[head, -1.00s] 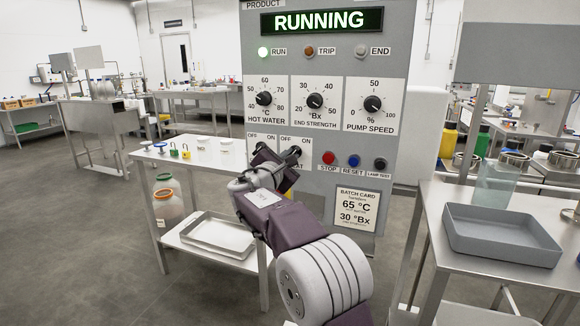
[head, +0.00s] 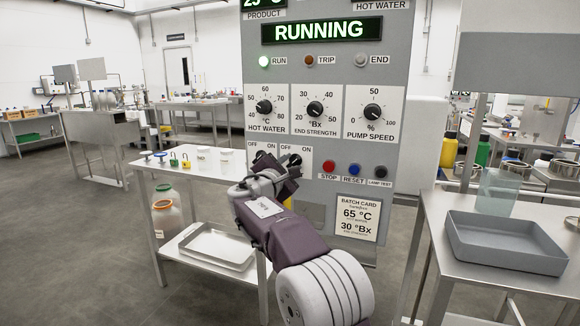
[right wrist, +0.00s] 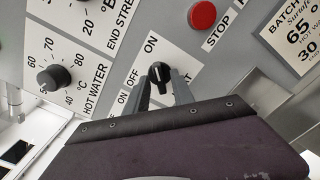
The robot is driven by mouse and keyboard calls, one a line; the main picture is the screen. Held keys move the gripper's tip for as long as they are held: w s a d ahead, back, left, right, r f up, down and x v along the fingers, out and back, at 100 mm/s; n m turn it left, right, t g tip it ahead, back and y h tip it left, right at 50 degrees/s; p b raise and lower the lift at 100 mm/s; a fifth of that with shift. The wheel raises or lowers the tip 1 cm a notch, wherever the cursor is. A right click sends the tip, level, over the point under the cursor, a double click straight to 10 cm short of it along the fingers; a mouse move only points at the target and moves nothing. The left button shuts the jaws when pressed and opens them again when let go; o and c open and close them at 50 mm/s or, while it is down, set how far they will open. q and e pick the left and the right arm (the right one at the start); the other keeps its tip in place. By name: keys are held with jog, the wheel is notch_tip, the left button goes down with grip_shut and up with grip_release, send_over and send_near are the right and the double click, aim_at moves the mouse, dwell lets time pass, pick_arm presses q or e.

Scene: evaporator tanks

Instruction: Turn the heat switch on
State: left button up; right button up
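The heat switch (right wrist: 160,73) is a black rotary knob with a light mark, on a white plate with OFF and ON labels. In the right wrist view it sits between the two grey fingers of my right gripper (right wrist: 162,80). The fingers are apart around it; I cannot tell if they touch it. The word under the knob is mostly hidden. In the head view my right gripper (head: 286,168) is at the control panel (head: 315,185) and covers most of the switch area. My left gripper is out of view.
A red stop button (head: 328,168) sits close to the right of the gripper. A side table (head: 180,168) stands left, and a bench with a grey tray (head: 505,265) stands right.

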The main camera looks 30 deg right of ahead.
jog(key=v, duration=0.9)
dwell(0.4)
